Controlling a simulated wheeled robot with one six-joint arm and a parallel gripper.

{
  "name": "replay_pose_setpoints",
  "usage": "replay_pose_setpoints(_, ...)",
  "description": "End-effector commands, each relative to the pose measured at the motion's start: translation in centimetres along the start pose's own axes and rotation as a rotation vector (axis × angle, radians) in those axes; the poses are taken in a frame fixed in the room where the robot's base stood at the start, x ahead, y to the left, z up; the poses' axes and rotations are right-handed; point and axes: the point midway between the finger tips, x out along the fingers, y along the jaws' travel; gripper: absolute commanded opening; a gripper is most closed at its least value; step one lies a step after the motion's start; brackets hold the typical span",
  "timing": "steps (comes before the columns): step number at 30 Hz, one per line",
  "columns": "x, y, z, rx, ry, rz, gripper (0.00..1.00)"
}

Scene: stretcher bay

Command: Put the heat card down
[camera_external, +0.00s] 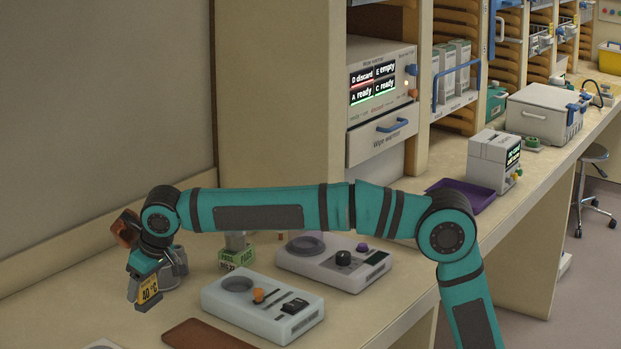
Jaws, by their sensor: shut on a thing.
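The heat card (149,291) is a small dark card with a yellow-orange face reading "40 °C". It is at the lower left of the external view. My gripper (146,276) is shut on the card and points downward. The card hangs below the jaws over the beige counter (60,315). I cannot tell whether its lower edge touches the counter.
A pale device (225,305) with an orange knob and a grey device (310,262) with a black knob stand right of my gripper. A brown flat pad (205,338) lies in front. The counter's left part is clear.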

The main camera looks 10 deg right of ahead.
Motion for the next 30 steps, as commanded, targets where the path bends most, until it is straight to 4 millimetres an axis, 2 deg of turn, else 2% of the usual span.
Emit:
replay_pose_setpoints(4,-0.2,0.0,-0.1,0.000,0.001,0.000,0.41)
replay_pose_setpoints(7,-1.2,0.0,-0.5,0.001,0.002,-0.001,0.41)
replay_pose_setpoints(17,-7.6,0.0,-3.2,0.001,0.004,-0.002,0.41)
replay_pose_setpoints(25,-6.6,4.4,-6.4,0.027,-0.001,0.011,0.41)
replay_pose_setpoints(30,-5.6,9.1,-9.2,0.052,-0.005,0.020,0.41)
